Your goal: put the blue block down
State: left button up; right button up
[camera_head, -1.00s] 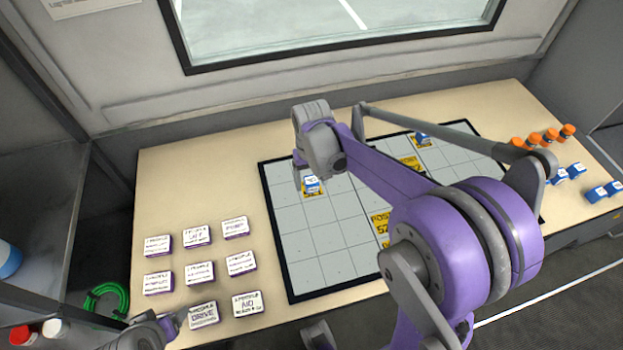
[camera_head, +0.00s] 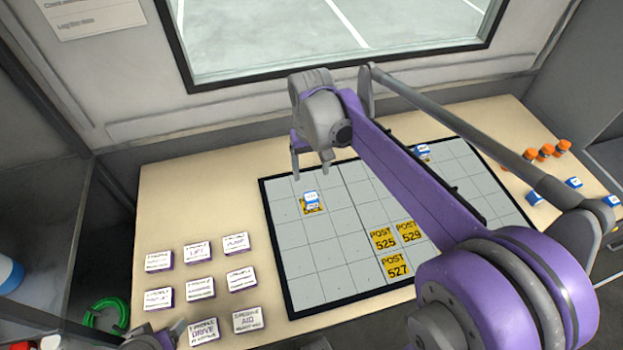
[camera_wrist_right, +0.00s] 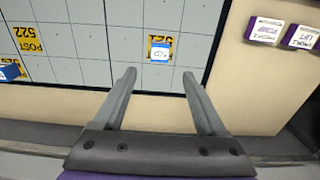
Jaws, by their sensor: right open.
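The blue block (camera_head: 311,199), with a white label on top, stands on a yellow post tile (camera_head: 304,209) at the left part of the gridded board (camera_head: 315,258). It covers part of the tile. It also shows in the right wrist view (camera_wrist_right: 160,54), beyond the fingertips. My right gripper (camera_head: 311,172) is open and empty, above and behind the block, apart from it; its spread fingers show in the wrist view (camera_wrist_right: 159,76). My left gripper (camera_head: 150,339) is at the bottom left edge, mostly cut off, so its jaws cannot be read.
Another blue block (camera_head: 422,153) stands farther right on the board, partly behind my arm. Yellow tiles (camera_head: 396,266) lie near the board's middle. White-topped labelled blocks (camera_head: 199,287) stand left of the board. Orange pieces (camera_head: 546,151) and more blue blocks (camera_head: 574,183) are at the right.

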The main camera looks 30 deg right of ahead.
jog(key=s+a+f+n+t, duration=0.1)
jog(key=s+a+f, duration=0.1)
jog(key=s, duration=0.3)
jog(key=s+a+f+t, duration=0.2)
jog(key=s+f, duration=0.1)
jog(key=s, duration=0.3)
jog(key=s+a+f+n+t, duration=0.1)
jog(key=s+a+f+t, duration=0.1)
jog(key=s, duration=0.3)
jog(key=shift+s+a+f+n, duration=0.25)
jog(key=shift+a+f+n, duration=0.05)
jog(key=shift+a+f, duration=0.1)
